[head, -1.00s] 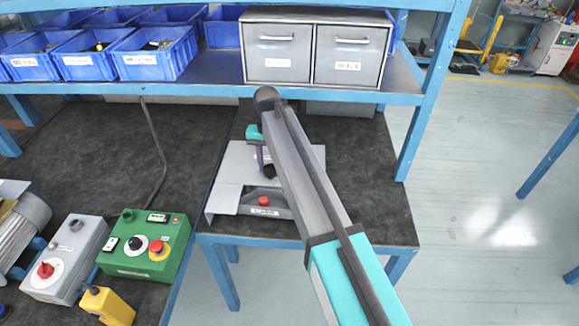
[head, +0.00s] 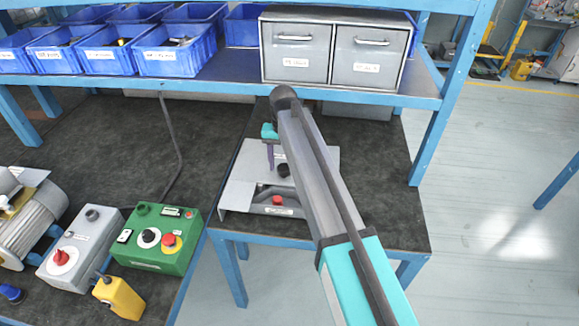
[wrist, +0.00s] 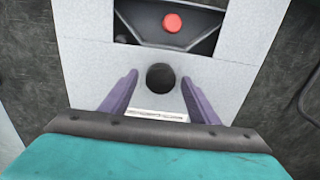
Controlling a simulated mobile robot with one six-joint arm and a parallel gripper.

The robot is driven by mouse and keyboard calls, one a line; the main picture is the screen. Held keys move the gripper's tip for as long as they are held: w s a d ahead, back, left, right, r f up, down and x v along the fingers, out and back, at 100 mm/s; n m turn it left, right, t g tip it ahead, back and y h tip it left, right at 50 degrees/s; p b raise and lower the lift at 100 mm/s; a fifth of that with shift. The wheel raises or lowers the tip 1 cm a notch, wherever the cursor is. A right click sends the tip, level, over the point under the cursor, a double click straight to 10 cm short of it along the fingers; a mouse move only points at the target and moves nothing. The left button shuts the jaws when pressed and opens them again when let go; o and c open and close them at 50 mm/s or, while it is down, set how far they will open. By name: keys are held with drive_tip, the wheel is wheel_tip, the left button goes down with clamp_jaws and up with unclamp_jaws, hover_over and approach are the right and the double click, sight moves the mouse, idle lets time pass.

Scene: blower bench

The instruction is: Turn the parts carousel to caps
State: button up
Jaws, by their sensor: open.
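No parts carousel that I can make out shows in either view, and no label reading caps is legible. My gripper (head: 271,158) is over a pale grey plate (head: 240,190) on the bench, partly hidden behind my arm. In the wrist view my gripper (wrist: 160,82) is open, with its two purple fingers apart. A round black knob (wrist: 160,77) on the plate appears between the fingertips. I cannot tell whether the fingers reach down around it. It also shows in the head view (head: 284,171), right of the finger.
A red button (head: 277,200) sits on a dark housing at the plate's front. A green control box (head: 155,262), a grey switch box (head: 85,255) and a motor (head: 35,220) stand left. Blue bins (head: 168,62) and grey drawers (head: 295,75) line the shelf above.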

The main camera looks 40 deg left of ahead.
wheel_tip(320, 180, up, 14)
drive_tip(key=b, duration=0.2)
drive_tip(key=shift+f+b, duration=0.15)
drive_tip(key=shift+b, duration=0.25)
idle(0.6)
